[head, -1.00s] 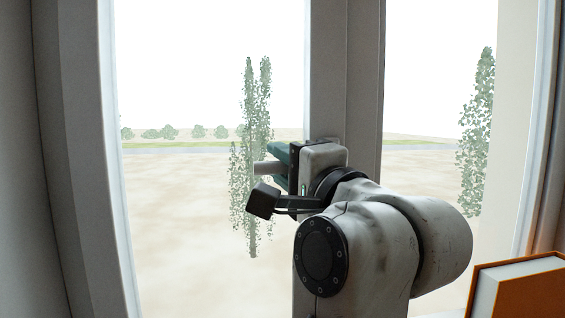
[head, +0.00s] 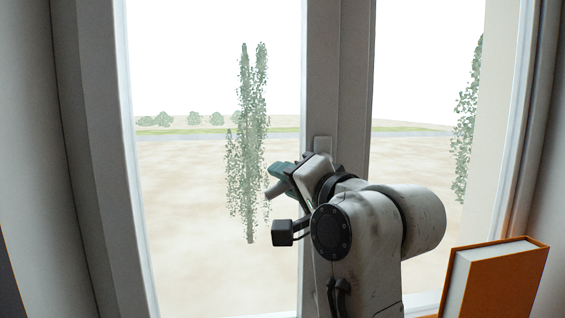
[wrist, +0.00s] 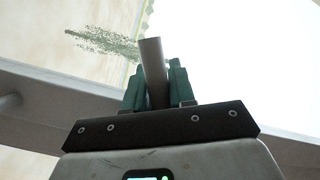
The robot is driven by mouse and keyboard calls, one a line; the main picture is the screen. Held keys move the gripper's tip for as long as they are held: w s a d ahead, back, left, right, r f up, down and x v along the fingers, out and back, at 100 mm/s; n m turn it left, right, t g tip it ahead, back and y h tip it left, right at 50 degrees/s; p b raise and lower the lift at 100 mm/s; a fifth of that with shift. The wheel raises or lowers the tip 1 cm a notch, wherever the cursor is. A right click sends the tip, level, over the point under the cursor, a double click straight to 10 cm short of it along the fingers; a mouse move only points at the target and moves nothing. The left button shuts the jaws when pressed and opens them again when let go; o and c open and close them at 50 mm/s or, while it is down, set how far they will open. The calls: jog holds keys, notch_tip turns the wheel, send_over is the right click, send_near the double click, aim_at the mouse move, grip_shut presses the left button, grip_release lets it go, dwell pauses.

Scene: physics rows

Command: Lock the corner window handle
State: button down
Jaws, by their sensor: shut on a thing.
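The window handle (wrist: 153,62) is a grey bar. In the wrist view it runs between the two green fingers of my gripper (wrist: 160,85), which are shut on it. In the head view the handle's free end (head: 275,190) sticks out to the left of my gripper (head: 284,175), tilted down to the left. The handle's base plate (head: 323,146) shows on the window's middle post, just above my gripper. My wrist and arm hide the rest of the handle.
An orange book (head: 510,285) stands at the lower right, beside my arm. Window panes lie on both sides of the grey middle post (head: 338,70). Trees and open ground show outside. The space left of my gripper is clear.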

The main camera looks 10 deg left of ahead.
jog(key=shift+w+d+f+n+g+h+p, duration=0.15)
jog(key=shift+d+f+n+p, duration=0.15)
jog(key=shift+n, duration=0.2)
jog(key=shift+d+f+n+g+h+p, duration=0.15)
jog(key=shift+f+n+h+p, duration=0.15)
jog(key=shift+n, duration=0.2)
jog(key=shift+w+d+f+n+g+h+p, duration=0.1)
jog(key=shift+d+f+n+p, duration=0.1)
jog(key=shift+f+n, duration=0.25)
jog(key=c, duration=1)
grip_release()
jog(key=shift+c, duration=0.2)
jog(key=b+v, duration=0.2)
jog(key=v, duration=0.9)
jog(key=shift+b, duration=0.4)
jog(key=shift+a+r, duration=0.1)
